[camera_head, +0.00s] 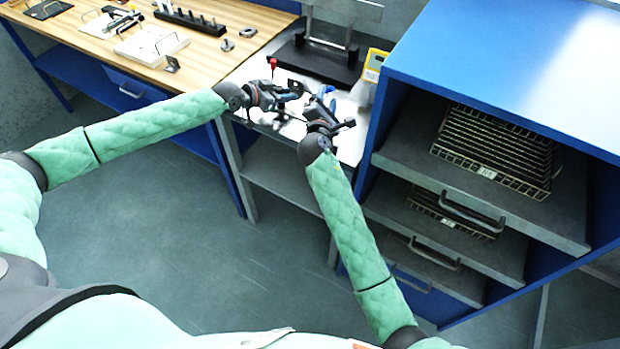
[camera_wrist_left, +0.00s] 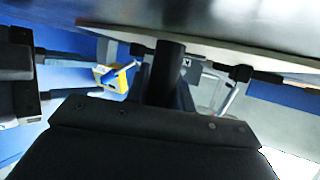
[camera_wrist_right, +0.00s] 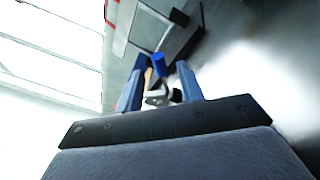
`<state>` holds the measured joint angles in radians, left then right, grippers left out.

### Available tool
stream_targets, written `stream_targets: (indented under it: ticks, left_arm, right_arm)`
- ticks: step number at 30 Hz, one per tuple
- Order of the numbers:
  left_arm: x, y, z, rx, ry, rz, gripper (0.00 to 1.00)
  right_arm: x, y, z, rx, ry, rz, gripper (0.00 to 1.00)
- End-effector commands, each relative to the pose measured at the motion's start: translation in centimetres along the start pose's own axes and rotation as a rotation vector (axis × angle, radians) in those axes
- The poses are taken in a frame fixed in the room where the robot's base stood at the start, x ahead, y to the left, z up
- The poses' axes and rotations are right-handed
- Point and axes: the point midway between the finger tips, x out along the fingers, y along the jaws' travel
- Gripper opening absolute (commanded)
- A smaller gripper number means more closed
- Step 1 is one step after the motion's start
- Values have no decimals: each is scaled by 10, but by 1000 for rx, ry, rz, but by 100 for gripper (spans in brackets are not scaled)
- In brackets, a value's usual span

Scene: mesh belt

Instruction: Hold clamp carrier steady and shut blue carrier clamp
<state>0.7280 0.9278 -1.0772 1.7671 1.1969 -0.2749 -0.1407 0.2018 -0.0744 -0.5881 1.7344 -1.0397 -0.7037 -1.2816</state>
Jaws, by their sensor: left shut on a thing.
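My left gripper (camera_head: 297,89) is at the metal-topped stand and is shut on what looks like the clamp carrier, a small dark part mostly hidden by the grippers. In the left wrist view a dark post (camera_wrist_left: 168,68) stands straight ahead of the palm. My right gripper (camera_head: 322,103) is just right of and nearer than the left one. In the right wrist view its fingers (camera_wrist_right: 162,88) are apart. The blue carrier clamp (camera_wrist_right: 158,63) shows between and beyond the fingertips, with a silver curved part below it; I cannot tell whether the fingers touch it.
A black base with a metal frame (camera_head: 320,58) stands behind the grippers. A yellow device (camera_head: 375,66) is to its right. A blue cabinet (camera_head: 470,50) with pulled-out shelves of wire mesh stands close on the right. A wooden bench (camera_head: 205,58) with tools is on the left.

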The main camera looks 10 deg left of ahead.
Motion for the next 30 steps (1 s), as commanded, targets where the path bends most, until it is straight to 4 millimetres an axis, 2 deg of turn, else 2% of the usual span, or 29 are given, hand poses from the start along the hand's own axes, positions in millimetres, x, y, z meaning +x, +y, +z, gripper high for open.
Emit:
stream_targets:
  ticks: [11, 30]
  left_arm:
    - [0, 0, 1, 0, -1, 1, 0]
    - [0, 0, 0, 0, -1, 1, 0]
  right_arm:
    - [-62, 0, -2, 6, 2, 3, 38]
    - [-137, 16, -69, 325, 94, 172, 38]
